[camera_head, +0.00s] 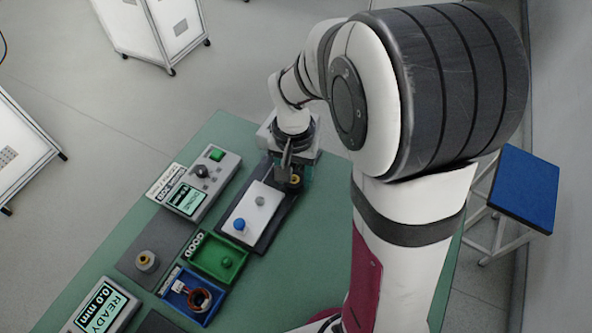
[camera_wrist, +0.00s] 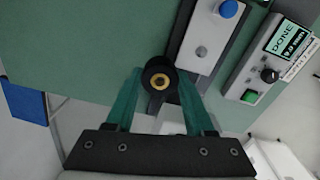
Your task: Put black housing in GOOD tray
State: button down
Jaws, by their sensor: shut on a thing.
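The black housing (camera_wrist: 160,80) is a short dark cylinder with a brass-coloured centre. My gripper (camera_wrist: 159,82) has its teal fingers shut on it, one on each side. In the head view the housing (camera_head: 294,181) shows at my gripper, by the far right end of the dark test fixture. How high it is held, or whether it touches the fixture, I cannot tell. The GOOD tray (camera_head: 205,268) is green, lies at the lower left of the fixture and holds a small green knob-like part (camera_head: 227,262).
The fixture's white plate (camera_head: 262,196) carries a blue button and a grey knob. A blue tray (camera_head: 178,300) with a copper-coloured ring is beside the GOOD tray. A test box (camera_head: 197,187) reading DONE and a READY box (camera_head: 103,309) stand left. Green table right of the trays is clear.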

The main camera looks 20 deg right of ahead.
jog(key=s+a+f, duration=0.1)
jog(key=s+a, duration=0.1)
jog(key=a, duration=0.4)
jog(key=s+a+f, duration=0.1)
jog(key=s+a, duration=0.1)
jog(key=a, duration=0.4)
jog(key=s+a+f, duration=0.2)
jog(key=s+a, duration=0.1)
jog(key=a, duration=0.3)
jog(key=shift+s+f, duration=0.1)
jog(key=shift+s+a+f, duration=0.15)
jog(key=shift+a+f, duration=0.05)
jog(key=shift+f, duration=0.05)
send_over(225, 261)
jog(key=shift+f, duration=2.2)
jog(key=shift+f, duration=0.1)
jog(key=shift+f, duration=0.9)
jog(key=shift+f, duration=0.15)
jog(key=shift+f, duration=0.25)
